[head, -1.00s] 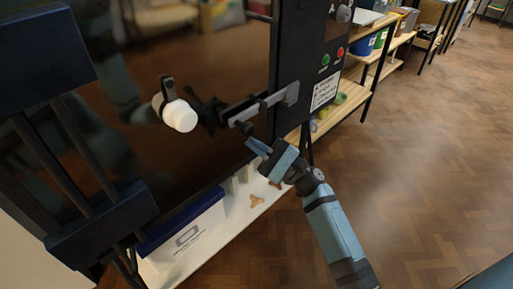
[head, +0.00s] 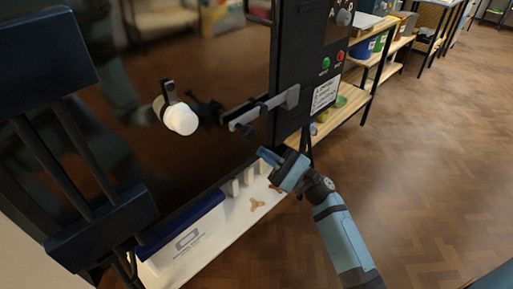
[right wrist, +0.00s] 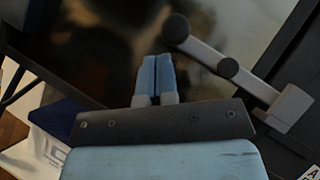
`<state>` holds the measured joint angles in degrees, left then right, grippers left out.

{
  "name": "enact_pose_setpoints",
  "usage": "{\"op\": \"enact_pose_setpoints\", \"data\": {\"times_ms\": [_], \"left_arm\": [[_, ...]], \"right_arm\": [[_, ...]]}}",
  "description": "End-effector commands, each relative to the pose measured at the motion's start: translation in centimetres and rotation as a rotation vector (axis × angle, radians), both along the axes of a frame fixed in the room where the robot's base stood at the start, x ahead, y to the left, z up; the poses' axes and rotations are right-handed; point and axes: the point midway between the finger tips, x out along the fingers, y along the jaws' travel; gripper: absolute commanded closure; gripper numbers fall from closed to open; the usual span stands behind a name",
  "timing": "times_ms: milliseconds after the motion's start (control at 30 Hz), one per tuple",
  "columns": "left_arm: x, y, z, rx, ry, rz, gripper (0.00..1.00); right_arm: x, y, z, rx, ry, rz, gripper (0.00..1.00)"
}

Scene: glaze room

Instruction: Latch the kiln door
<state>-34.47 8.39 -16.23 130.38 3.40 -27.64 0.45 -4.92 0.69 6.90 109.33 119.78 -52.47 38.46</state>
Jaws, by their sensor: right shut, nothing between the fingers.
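The kiln door (head: 190,60) is a large, dark, glossy panel that fills the left and middle of the head view. The latch (head: 262,107) is a grey bar with a dark knob, at the door's right edge by the control panel. It also shows in the right wrist view (right wrist: 230,68), to the right of the fingers. My right gripper (head: 265,156) is shut and empty, a little below the latch and apart from it. Its blue fingertips (right wrist: 156,62) are together in the right wrist view. My left gripper is not in view.
A white round knob (head: 181,118) sticks out from the door. The control panel (head: 325,50) has green and red buttons. A white box with a blue lid (head: 188,236) sits on a low white shelf (head: 240,218). Wooden floor (head: 430,170) is open to the right.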

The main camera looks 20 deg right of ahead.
Motion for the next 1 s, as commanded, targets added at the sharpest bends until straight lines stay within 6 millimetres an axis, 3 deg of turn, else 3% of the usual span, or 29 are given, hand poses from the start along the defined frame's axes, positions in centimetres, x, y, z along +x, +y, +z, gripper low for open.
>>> {"op": "enact_pose_setpoints", "data": {"times_ms": [200, 433, 1000], "left_arm": [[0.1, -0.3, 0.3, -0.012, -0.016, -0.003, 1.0], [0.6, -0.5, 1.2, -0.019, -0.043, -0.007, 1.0], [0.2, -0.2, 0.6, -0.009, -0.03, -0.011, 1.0]], "right_arm": [[-3.0, -3.5, -3.0, 0.0, 0.008, -0.003, 1.0], [-5.2, -6.1, -5.2, -0.001, 0.009, -0.003, 1.0], [-6.0, -6.9, -5.8, 0.0, 0.008, -0.003, 1.0]]}}
